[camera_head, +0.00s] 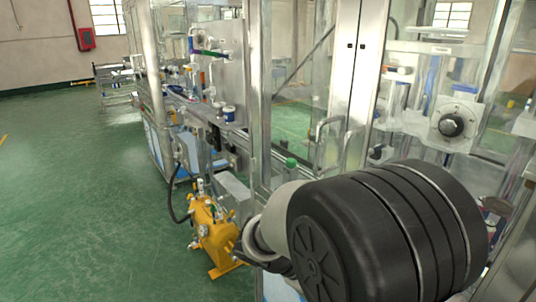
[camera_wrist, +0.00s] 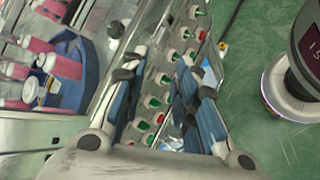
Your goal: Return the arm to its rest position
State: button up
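In the wrist view my gripper (camera_wrist: 158,78) shows its two dark fingers with blue inner sides, spread apart. Nothing is held between them. Beyond the gap is a metal panel (camera_wrist: 215,55) with rows of white-collared red and green knobs or buttons; I cannot tell how far it is from the fingertips. In the head view my arm's large black joint fills the lower right, in front of the machine. The gripper itself is not visible there.
A glass-and-metal machine frame (camera_head: 348,60) stands close behind my arm. A yellow pump-like unit (camera_head: 213,235) sits on the floor left of it. Pink cylinders (camera_wrist: 62,64) and a blue part (camera_wrist: 82,75) lie at left in the wrist view. Green floor (camera_head: 70,180) is clear at left.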

jog(key=s+a+r+m+t+y, duration=0.2)
jog(key=s+r+m+y, duration=0.2)
jog(key=s, duration=0.4)
jog(key=s+a+r+m+t+y, duration=0.1)
jog(key=s+r+m+y, duration=0.3)
jog(key=s, duration=0.5)
jog(key=shift+s+a+r+t+y, duration=0.2)
jog(key=shift+a+r+t+y, duration=0.15)
jog(key=shift+t+y, duration=0.7)
